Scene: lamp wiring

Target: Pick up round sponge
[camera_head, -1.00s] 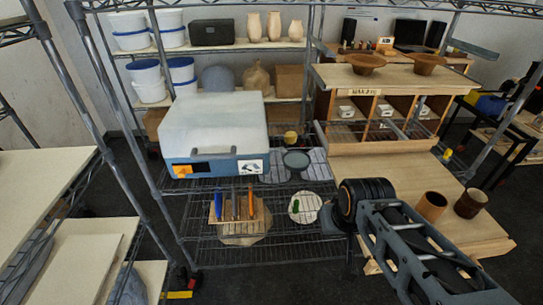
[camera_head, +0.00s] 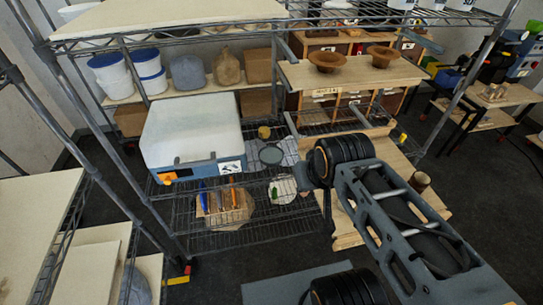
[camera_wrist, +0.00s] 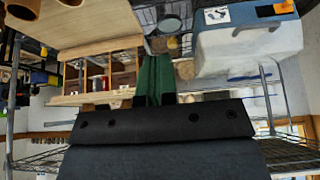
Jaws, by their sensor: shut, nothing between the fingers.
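A small round yellow thing (camera_head: 264,132), which looks like the round sponge, sits on the wire shelf behind a grey round dish (camera_head: 271,155). It is too small to be sure of. My gripper (camera_wrist: 154,60) shows in the wrist view as two green fingers side by side, shut and empty, in front of a black mount. They point toward the shelves and are apart from the yellow thing. In the head view my arm hides the gripper's tips.
A white and blue box-shaped machine (camera_head: 192,135) stands left of the yellow thing. A wooden rack with colored tools (camera_head: 222,203) and a pale round disc (camera_head: 283,189) are on the lower shelf. A wooden bench (camera_head: 330,74) with brown bowls is at right. Metal posts frame the shelves.

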